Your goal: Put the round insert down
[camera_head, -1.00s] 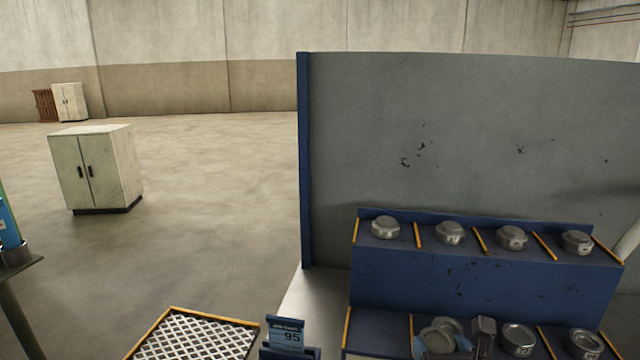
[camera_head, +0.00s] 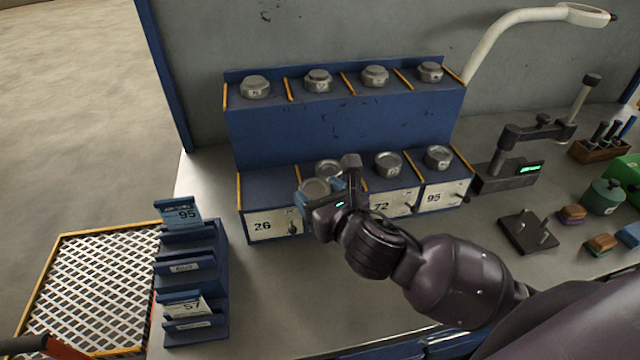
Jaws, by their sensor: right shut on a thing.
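My right gripper (camera_head: 332,188) is shut on a round grey metal insert (camera_head: 313,188) at the front lower shelf of the blue rack (camera_head: 340,130). The held insert is at the second bay from the left, between the bays labelled 26 and 72. Another round insert (camera_head: 328,168) shows just behind it. I cannot tell whether the held insert touches it or the shelf. The gripper hides this bay's label.
Several round inserts (camera_head: 374,76) stand on the upper shelf. Inserts also sit in bays 72 (camera_head: 388,163) and 95 (camera_head: 438,156). A blue card holder (camera_head: 190,285) and mesh tray (camera_head: 95,285) are at left. A gauge stand (camera_head: 505,170) is at right.

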